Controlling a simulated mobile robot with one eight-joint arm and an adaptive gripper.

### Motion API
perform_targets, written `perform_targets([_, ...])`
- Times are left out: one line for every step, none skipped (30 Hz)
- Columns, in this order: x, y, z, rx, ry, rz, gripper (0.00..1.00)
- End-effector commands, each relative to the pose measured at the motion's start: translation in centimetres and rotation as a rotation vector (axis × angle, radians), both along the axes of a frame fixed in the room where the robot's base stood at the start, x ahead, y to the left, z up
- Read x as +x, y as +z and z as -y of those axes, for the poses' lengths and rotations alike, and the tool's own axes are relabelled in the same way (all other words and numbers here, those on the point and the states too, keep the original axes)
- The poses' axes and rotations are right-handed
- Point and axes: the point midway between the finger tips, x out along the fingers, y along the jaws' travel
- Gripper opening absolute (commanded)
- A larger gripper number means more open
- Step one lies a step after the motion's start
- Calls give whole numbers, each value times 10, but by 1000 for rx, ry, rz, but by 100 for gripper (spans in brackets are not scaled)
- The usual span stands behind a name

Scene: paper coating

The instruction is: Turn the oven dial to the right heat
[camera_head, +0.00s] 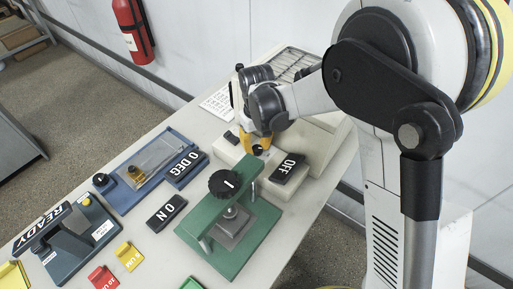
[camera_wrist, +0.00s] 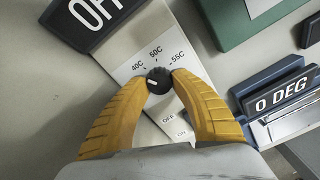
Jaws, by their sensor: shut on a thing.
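The oven dial (camera_wrist: 158,80) is a small round black knob on a pale panel (camera_wrist: 134,45) in the wrist view. The labels 40C, 50C and 55C fan out around its far side. A short white mark shows on the knob's left part; which label it points to is hard to tell. My gripper (camera_wrist: 159,84) is shut on the dial, one yellow finger touching each side. In the head view my gripper (camera_head: 257,143) is over the beige oven unit (camera_head: 226,152), and the dial is mostly hidden by the fingers.
A black OFF sign (camera_head: 289,168) stands beside the dial. A green press (camera_head: 230,228) with a black knob is in front, a blue coater with a 0 DEG display (camera_head: 184,169) to the left. An ON sign (camera_head: 166,211) lies between.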

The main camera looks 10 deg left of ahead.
Motion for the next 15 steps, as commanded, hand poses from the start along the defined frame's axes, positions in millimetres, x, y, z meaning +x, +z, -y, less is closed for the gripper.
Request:
perform_targets([0, -1, 0, 0, -22, 0, 0])
perform_targets([0, -1, 0, 0, -36, 0, 0])
perform_targets([0, -1, 0, 0, -52, 0, 0])
perform_targets([0, -1, 0, 0, -63, 0, 0])
perform_targets([0, -1, 0, 0, -72, 0, 0])
perform_targets([0, -1, 0, 0, -85, 0, 0])
perform_targets([0, 0, 0, 0, -92, 0, 0])
perform_targets([0, 0, 0, 0, -98, 0, 0])
perform_targets([0, 0, 0, 0, -105, 0, 0])
perform_targets([0, 0, 0, 0, -110, 0, 0])
perform_targets([0, 0, 0, 0, -114, 0, 0])
perform_targets([0, 0, 0, 0, -117, 0, 0])
perform_targets([0, 0, 0, 0, -119, 0, 0])
perform_targets([0, 0, 0, 0, -121, 0, 0])
perform_targets([0, 0, 0, 0, -122, 0, 0])
